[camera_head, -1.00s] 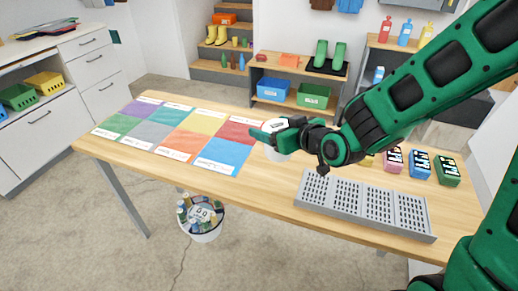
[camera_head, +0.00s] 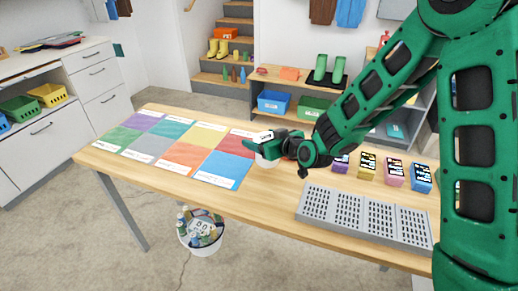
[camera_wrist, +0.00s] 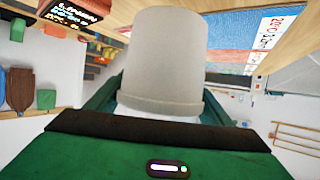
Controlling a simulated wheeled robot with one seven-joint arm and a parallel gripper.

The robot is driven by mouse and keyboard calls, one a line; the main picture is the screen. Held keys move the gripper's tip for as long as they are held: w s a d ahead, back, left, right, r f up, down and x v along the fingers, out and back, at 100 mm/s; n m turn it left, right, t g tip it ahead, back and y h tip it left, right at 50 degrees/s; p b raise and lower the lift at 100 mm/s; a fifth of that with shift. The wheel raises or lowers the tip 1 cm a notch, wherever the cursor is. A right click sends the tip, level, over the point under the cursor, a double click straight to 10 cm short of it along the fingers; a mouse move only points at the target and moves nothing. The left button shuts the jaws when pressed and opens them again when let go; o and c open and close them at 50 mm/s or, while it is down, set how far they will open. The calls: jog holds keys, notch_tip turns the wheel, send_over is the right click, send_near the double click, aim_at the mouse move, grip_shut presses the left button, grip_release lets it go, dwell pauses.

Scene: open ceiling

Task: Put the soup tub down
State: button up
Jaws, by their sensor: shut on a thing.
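The soup tub (camera_head: 267,160) is white and mostly hidden behind my gripper (camera_head: 268,148) in the head view. In the wrist view the pale grey-white tub (camera_wrist: 165,60) fills the middle, between my green fingers. My gripper is shut on it. The tub is over or on the wooden table (camera_head: 260,205), just right of the red and blue coloured squares. I cannot tell whether its base touches the table.
Coloured squares (camera_head: 222,168) with white labels cover the table's left part. A grey slotted tray (camera_head: 365,214) lies at the front right. Several small coloured boxes (camera_head: 393,172) stand behind it. A white bin (camera_head: 207,238) is on the floor in front.

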jog(key=shift+w+a+f, duration=0.1)
jog(key=shift+w+f, duration=0.1)
jog(key=shift+w, duration=0.1)
jog(key=shift+f, duration=1.95)
jog(key=shift+f, duration=0.1)
jog(key=o, duration=1.4)
jog(key=shift+o, duration=0.2)
